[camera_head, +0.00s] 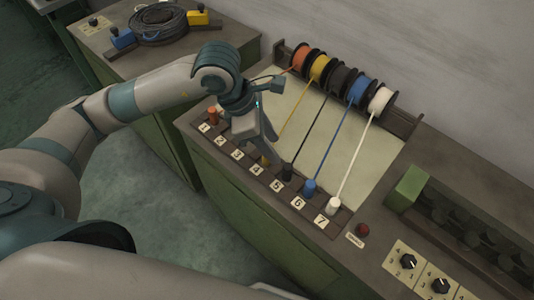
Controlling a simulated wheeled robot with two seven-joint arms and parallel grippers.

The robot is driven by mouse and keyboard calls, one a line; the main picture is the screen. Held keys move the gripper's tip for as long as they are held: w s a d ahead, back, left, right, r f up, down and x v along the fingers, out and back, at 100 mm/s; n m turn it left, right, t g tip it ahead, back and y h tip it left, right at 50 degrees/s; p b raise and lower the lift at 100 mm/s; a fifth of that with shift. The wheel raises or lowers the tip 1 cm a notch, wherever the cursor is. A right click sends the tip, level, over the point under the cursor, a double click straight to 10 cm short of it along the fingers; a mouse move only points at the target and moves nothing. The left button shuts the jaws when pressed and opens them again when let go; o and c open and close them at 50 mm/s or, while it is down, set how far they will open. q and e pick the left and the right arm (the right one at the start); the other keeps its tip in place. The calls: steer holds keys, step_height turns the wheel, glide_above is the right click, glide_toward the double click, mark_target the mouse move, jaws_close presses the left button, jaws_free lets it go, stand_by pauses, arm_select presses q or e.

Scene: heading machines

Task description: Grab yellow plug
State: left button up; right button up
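The yellow plug (264,161) stands at the slot labelled 4 on the numbered strip (267,178), and its upper part is partly hidden by my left gripper. A yellow cord runs from it up to the yellow spool (321,69). My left gripper (262,143) points down over the strip, just above and behind the yellow plug. Its fingertips are small and overlap the strip, so I cannot tell whether they are apart or touch the plug. My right gripper is out of view.
An orange plug (213,115) stands by slot 1, with black (287,171), blue (309,187) and white (333,205) plugs by 5, 6 and 7. A red button (362,230) and knobs (408,261) lie right. A second bench (110,72) holds coiled cable.

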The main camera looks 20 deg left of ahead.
arm_select(q)
steer(key=shift+o, duration=0.4)
steer(key=shift+w, duration=0.2)
steer(key=w+a+r+m+g+y+b, duration=0.1)
steer(key=w+a+r+m+y+b, duration=0.2)
steer(key=w+r+y, duration=0.1)
steer(key=shift+w+r+m+g+b, duration=0.3)
steer(key=shift+r+g+b, duration=0.1)
steer(key=shift+r, duration=0.25)
